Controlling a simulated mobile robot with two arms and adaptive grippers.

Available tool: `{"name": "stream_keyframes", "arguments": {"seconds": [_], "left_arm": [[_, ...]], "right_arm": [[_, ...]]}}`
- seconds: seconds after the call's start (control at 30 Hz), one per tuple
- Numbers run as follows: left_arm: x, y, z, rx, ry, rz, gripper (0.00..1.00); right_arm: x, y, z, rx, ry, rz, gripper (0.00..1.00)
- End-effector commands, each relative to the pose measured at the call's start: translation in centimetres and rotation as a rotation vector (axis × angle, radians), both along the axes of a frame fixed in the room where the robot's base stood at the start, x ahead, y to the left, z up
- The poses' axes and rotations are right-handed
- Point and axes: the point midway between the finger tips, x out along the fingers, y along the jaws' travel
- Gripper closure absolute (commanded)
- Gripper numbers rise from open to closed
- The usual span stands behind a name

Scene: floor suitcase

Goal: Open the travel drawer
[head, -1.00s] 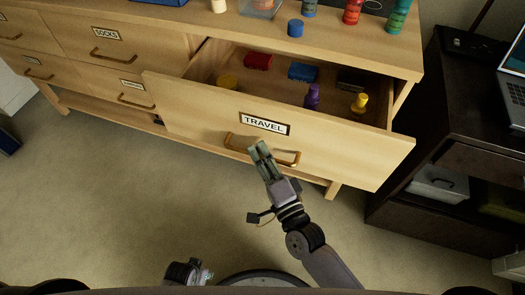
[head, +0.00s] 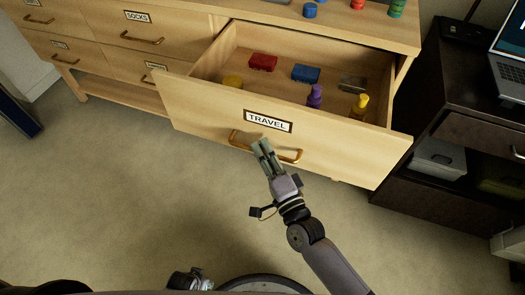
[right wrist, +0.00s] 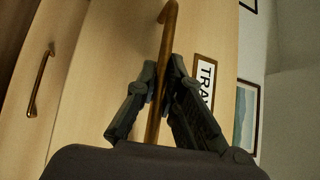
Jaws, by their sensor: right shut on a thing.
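The travel drawer (head: 205,113), with a "TRAVEL" label (head: 268,121) on its light wood front, stands pulled out of the dresser. Inside lie a red item (head: 263,62), a blue item (head: 306,73), a grey item (head: 353,82), a purple bottle (head: 315,97), a yellow bottle (head: 360,106) and a yellow round item (head: 233,82). My right gripper (head: 261,147) is at the drawer's brass handle (head: 290,157). In the right wrist view its fingers (right wrist: 158,85) are shut around the handle bar (right wrist: 155,118).
A "SOCKS" drawer (head: 122,22) and other drawers to the left are shut. A dark shelf unit (head: 455,100) with a laptop (head: 509,60) and a grey box (head: 438,160) stands close on the right. The carpet (head: 130,200) in front is clear.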

Motion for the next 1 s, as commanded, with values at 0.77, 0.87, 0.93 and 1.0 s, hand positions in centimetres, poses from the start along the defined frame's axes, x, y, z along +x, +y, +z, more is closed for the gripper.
{"name": "stream_keyframes", "arguments": {"seconds": [0.77, 0.87, 0.93, 1.0], "left_arm": [[0.44, -0.12, 0.16, -0.002, -0.009, 0.0, 0.6], [0.33, -0.2, 0.15, -0.004, -0.007, 0.001, 0.6], [-0.07, -0.36, 0.04, -0.006, -0.001, 0.005, 0.6], [-0.08, -0.31, 0.02, -0.006, -0.001, 0.004, 0.6]], "right_arm": [[0.0, -0.02, -0.04, -0.001, 0.0, 0.0, 0.7], [0.01, -0.01, -0.02, 0.0, 0.0, 0.0, 0.7], [-0.1, -0.07, -0.04, 0.0, 0.001, 0.0, 0.7], [-0.47, -0.26, -0.18, -0.002, 0.001, 0.0, 0.7]]}}
